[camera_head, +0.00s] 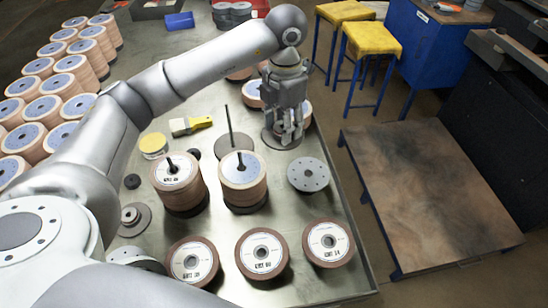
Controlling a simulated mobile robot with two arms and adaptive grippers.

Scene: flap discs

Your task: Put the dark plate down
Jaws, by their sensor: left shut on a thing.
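My left gripper (286,134) points down over the right part of the metal table. It is shut on the dark plate (271,143), a flat round disc whose rim shows around and below the fingers. The fingers hide much of the plate. I cannot tell whether the plate touches the table top or hangs just above it. My right gripper is not in view.
Left of the plate is a dark base with an upright rod (230,126). Two disc stacks on rods (178,180) (244,178) and a grey holed plate (308,174) stand nearer. Flap discs (262,253) line the front; stacks (252,93) stand behind the gripper.

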